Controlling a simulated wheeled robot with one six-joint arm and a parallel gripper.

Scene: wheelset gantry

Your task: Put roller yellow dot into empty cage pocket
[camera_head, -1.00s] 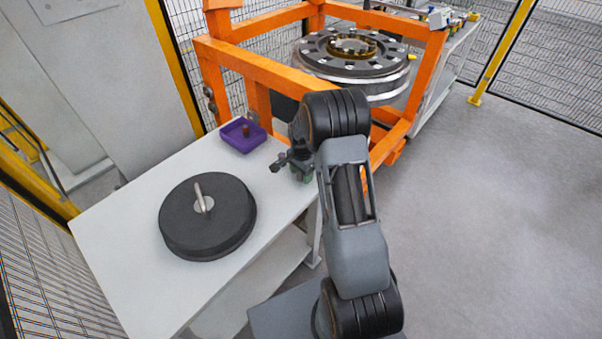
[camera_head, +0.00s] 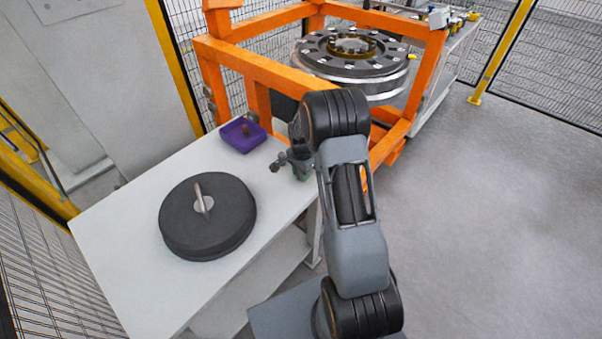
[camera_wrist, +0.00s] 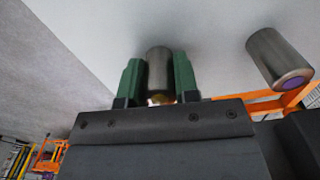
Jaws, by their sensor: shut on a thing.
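My gripper (camera_wrist: 158,88) has green fingers shut on a grey metal roller (camera_wrist: 160,66) in the wrist view. A small yellowish mark shows at the roller's near end, partly hidden by the gripper body. In the head view my gripper (camera_head: 292,164) is over the back right end of the white table; the held roller is not clear there. A second roller (camera_wrist: 276,56) with a purple dot on its end stands apart to the right in the wrist view. The ring-shaped cage assembly (camera_head: 350,48) sits inside the orange frame. Its pockets are too small to tell which is empty.
A purple tray (camera_head: 234,144) with a small brown item stands at the table's back edge. A thick black disc (camera_head: 207,225) with a metal handle lies on the white table (camera_head: 125,245). Orange frame beams (camera_head: 255,65) stand behind my arm. The floor to the right is clear.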

